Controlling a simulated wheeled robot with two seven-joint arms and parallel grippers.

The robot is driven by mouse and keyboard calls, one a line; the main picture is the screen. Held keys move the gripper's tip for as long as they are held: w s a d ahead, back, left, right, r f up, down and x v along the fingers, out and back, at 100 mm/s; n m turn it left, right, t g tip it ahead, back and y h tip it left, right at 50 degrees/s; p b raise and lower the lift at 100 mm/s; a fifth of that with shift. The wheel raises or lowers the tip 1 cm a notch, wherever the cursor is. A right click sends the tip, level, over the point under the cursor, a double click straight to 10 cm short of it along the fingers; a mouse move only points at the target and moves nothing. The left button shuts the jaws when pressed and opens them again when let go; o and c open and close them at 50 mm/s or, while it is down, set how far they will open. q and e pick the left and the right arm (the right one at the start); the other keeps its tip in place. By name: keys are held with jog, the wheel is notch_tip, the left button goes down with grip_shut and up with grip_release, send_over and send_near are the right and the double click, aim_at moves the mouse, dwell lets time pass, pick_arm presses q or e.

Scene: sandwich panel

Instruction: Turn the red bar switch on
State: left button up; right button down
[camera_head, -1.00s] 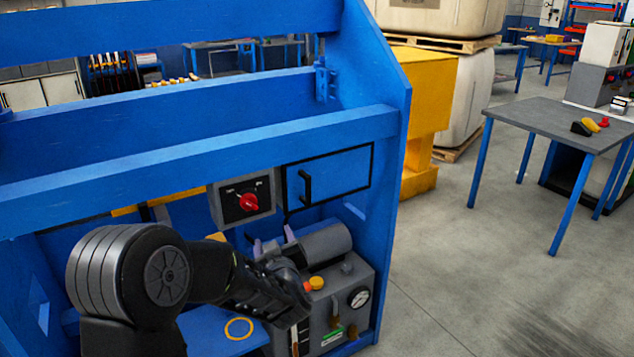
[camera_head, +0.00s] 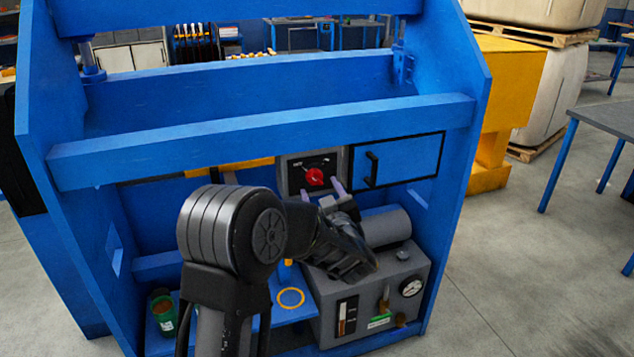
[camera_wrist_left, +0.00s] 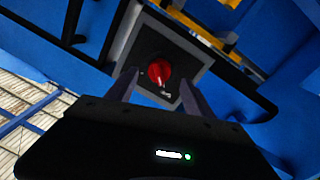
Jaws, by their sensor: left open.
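The red bar switch (camera_head: 314,177) is a red rotary knob on a black plate in a grey box (camera_head: 285,173) on the blue cabinet. It also shows in the left wrist view (camera_wrist_left: 158,71), between my two fingers. My left gripper (camera_head: 321,191) is open just below and in front of the knob in the head view. In the left wrist view the left gripper (camera_wrist_left: 157,88) has its fingers spread, one on each side of the knob; I cannot tell whether they touch it. My right gripper is not in view.
A blue door with a black handle (camera_head: 371,169) is right of the switch box. Below stands a grey machine (camera_head: 335,292) with a cylinder and gauge. A blue beam (camera_head: 260,138) crosses above the switch.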

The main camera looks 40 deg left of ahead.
aim_at(317, 182)
pick_arm(q)
jog(key=x, duration=0.4)
jog(key=shift+w+a, duration=0.1)
jog(key=shift+a, duration=0.05)
jog(key=shift+c, duration=0.5)
grip_shut()
